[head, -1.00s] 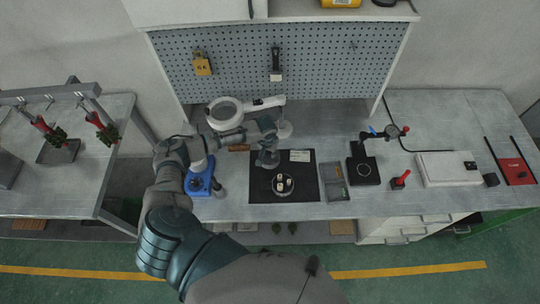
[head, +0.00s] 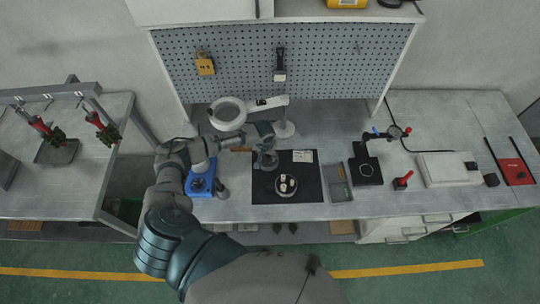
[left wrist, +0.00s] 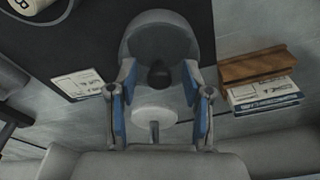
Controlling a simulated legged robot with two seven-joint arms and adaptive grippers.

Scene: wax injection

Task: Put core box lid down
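The round grey core box lid (head: 264,167) is at the left edge of the black mat (head: 312,192), low over or on the table; its contact is hard to tell. In the left wrist view the lid (left wrist: 160,30) shows a dark knob. My left gripper (head: 267,148) is at the lid. In the left wrist view its blue-padded fingers (left wrist: 158,82) stand apart on either side of the knob, with gaps visible. The open core box (head: 286,189) sits on the mat to the right and holds pale pieces. My right gripper is out of view.
A magnifier lamp (head: 284,129) stands behind the gripper. A blue device (head: 200,183) stands to its left. A brown block (left wrist: 258,65) lies near the lid. A grey tray (head: 337,183) and black stand (head: 366,171) are right of the mat.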

